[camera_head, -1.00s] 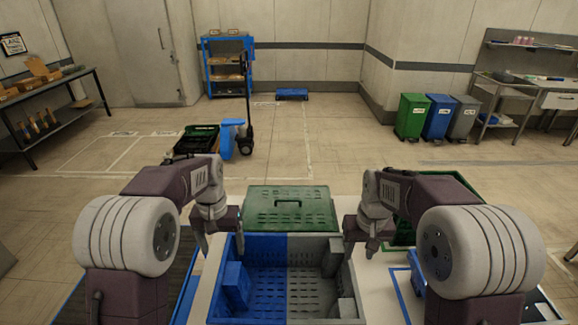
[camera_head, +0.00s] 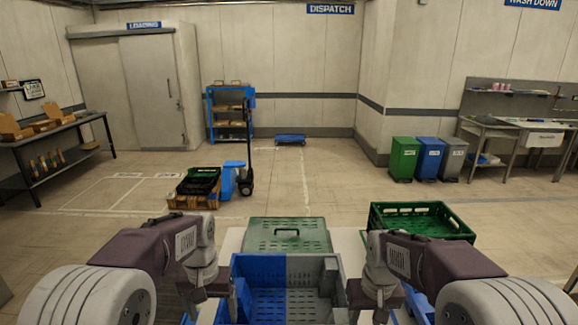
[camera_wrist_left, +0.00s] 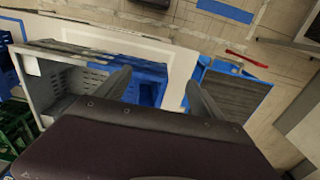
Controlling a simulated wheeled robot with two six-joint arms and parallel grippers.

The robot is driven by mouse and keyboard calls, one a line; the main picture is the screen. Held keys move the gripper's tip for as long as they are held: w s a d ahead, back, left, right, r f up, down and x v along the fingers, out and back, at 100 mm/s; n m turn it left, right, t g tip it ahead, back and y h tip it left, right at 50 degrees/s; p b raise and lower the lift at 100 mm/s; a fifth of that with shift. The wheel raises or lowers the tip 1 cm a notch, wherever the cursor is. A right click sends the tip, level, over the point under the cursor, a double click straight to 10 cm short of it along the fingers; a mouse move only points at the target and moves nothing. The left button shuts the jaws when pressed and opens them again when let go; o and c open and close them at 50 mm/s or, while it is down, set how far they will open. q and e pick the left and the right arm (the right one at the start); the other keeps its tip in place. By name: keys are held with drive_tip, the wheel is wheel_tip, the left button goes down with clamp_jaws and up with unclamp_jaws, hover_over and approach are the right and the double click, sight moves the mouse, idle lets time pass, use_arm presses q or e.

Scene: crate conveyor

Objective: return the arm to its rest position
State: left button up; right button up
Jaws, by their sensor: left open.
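My left arm comes in from the left in the head view. Its gripper (camera_head: 207,292) hangs just left of the two-colour crate (camera_head: 272,262), half blue and half grey. In the left wrist view its two fingers (camera_wrist_left: 157,88) are spread, with nothing held between them. The crate also shows beyond the fingers on the left of that view (camera_wrist_left: 62,47). My right gripper (camera_head: 375,300) is at the crate's right side. Its fingertips cannot be made out.
A green lidded crate (camera_head: 288,236) stands behind the two-colour crate, and an open green crate (camera_head: 421,206) stands behind my right arm. A blue-edged surface (camera_wrist_left: 235,88) shows right of the fingers in the wrist view. Open floor lies beyond.

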use_arm(q)
drive_tip(key=s+f+t, duration=0.1)
drive_tip(key=s+f, duration=0.8)
drive_tip(key=s, duration=0.4)
drive_tip(key=shift+s+f+b, duration=0.2)
drive_tip(key=shift+f+b, duration=0.15)
drive_tip(key=shift+f, duration=0.05)
use_arm(e)
drive_tip(key=s+f, duration=0.8)
drive_tip(key=s, duration=0.4)
drive_tip(key=shift+s+f, duration=0.25)
drive_tip(key=shift+s, duration=0.05)
use_arm(q)
drive_tip(key=shift+s, duration=0.15)
use_arm(e)
drive_tip(key=shift+s+a, duration=0.1)
